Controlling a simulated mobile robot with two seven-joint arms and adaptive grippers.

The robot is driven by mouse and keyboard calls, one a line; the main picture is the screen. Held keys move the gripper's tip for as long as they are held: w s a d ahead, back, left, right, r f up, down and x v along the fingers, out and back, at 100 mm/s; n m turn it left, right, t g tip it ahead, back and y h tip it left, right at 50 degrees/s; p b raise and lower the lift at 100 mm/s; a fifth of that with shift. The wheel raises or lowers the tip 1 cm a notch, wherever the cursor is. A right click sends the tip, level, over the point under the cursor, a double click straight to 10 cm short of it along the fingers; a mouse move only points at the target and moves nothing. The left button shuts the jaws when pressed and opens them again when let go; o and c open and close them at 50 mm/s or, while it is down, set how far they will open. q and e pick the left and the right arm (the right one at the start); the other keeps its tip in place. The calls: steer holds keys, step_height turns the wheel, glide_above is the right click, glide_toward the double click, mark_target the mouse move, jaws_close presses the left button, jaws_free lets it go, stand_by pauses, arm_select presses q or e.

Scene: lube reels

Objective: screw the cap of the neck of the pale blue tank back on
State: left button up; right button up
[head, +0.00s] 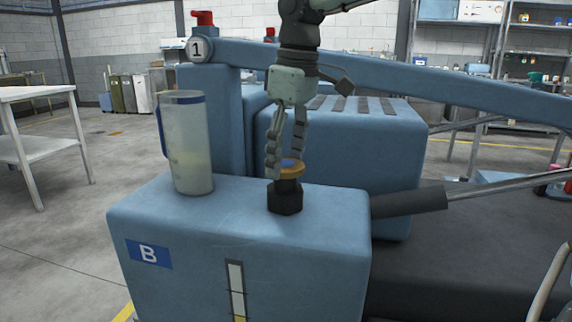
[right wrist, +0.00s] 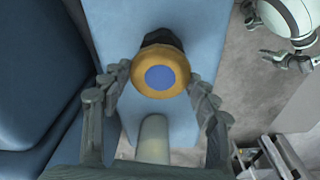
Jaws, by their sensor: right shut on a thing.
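The pale blue tank (head: 240,255) bears a "B" label and has a short black neck (head: 285,198) on its top. The cap (head: 290,170) is orange-yellow with a blue disc on top; it also shows in the right wrist view (right wrist: 160,78). It is right above the neck, apparently touching it; whether any thread is engaged is hidden. My right gripper (head: 284,160) reaches down from above, its fingers shut on the cap's two sides. In the right wrist view, a dark gripper at the upper right seems to be my left one (right wrist: 284,58); its finger gap is unclear.
A translucent jug (head: 187,145) stands on the tank left of the neck. A blue beam (head: 400,75) and a larger blue body (head: 345,145) stand behind. A grey rod (head: 480,190) runs off to the right. A white table (head: 45,140) is at far left.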

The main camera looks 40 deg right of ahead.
steer(key=o, duration=1.3)
steer(key=o, duration=0.3)
steer(key=shift+o, duration=0.2)
steer(key=shift+r, duration=0.15)
